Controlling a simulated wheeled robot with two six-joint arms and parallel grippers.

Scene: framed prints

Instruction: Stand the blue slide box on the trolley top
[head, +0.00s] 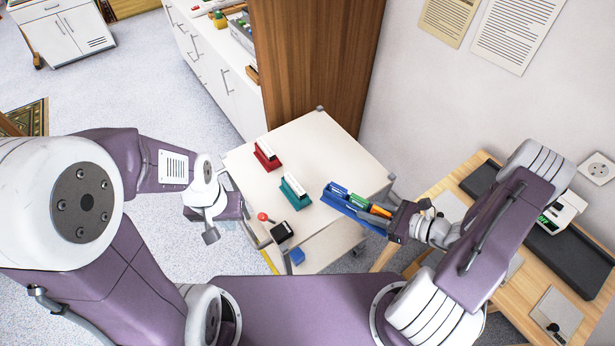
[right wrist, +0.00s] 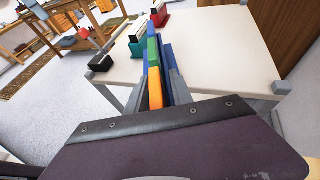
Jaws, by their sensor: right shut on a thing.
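The blue slide box (head: 338,200) is an open blue holder with blue, green and orange pieces in it. My right gripper (head: 394,224) is shut on its near end and holds it out over the right front part of the trolley top. The box also shows in the right wrist view (right wrist: 168,55), pointing away from the jaws. I cannot tell whether its underside touches the trolley. The white trolley top (head: 345,160) also shows in the right wrist view (right wrist: 225,50). My left gripper (head: 211,236) hangs left of the trolley, apart from it; its jaw opening is unclear.
A red box (head: 267,158) and a teal box (head: 295,195) with white contents stand on the trolley top. A black object (head: 282,231) is near its front edge. A wooden bench (head: 440,200) is at the right, a wooden cabinet (head: 310,60) behind. The top's back right is clear.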

